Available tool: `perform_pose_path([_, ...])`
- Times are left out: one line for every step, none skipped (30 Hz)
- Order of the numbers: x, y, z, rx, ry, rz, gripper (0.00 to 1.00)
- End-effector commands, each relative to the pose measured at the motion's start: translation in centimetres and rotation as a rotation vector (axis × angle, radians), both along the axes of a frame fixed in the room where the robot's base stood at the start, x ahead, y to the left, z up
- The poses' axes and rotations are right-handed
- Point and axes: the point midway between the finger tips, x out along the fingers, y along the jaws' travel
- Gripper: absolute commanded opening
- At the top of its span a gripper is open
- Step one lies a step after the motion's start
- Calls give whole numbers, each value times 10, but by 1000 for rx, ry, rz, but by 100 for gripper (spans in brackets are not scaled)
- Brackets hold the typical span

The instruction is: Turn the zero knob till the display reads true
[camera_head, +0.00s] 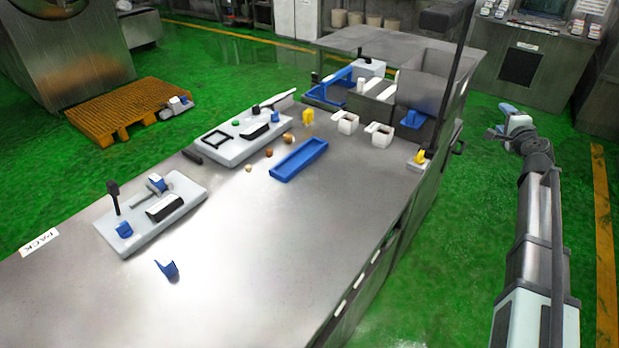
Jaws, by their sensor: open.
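Two pale grey instrument panels lie on the steel bench. The near panel (190,211) has a black stalk (114,197), a dark window (165,208) and blue parts (124,230) (156,183). The far panel (227,150) has a black frame, a dark window (256,132), a green button (235,122) and a blue part (275,117). I cannot tell which part is the zero knob, and no display reading is legible. My gripper (507,110) is small at the far end of my arm, right of the bench, well away from both panels and holding nothing visible.
A blue tray (299,160) and small brown pieces (269,152) lie beside the far panel. White square holders (378,135), a yellow part (308,117) and a dark post (449,80) stand farther back. A blue bracket (167,268) lies nearer. The front bench top is mostly clear.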

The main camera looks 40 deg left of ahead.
Motion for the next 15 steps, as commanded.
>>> perform_pose_path([4,5,22,27,-21,0,62])
perform_pose_path([4,8,32,43,-28,0,62])
perform_pose_path([5,11,46,62,-40,3,62])
perform_pose_path([5,14,56,78,-47,5,62])
perform_pose_path([5,18,65,92,-53,9,62])
perform_pose_path([4,24,77,110,-61,16,62])
perform_pose_path([3,29,86,124,-66,24,62])
perform_pose_path([2,34,94,135,-70,34,62])
perform_pose_path([-1,44,105,152,-74,52,62])
perform_pose_path([-4,54,113,164,-75,73,62])
perform_pose_path([-9,67,118,171,-72,100,62])
perform_pose_path([-16,82,120,174,-64,136,62])
perform_pose_path([-22,93,119,170,-56,164,62])
perform_pose_path([-27,105,117,166,-50,191,62])
perform_pose_path([-35,120,114,157,-39,228,62])
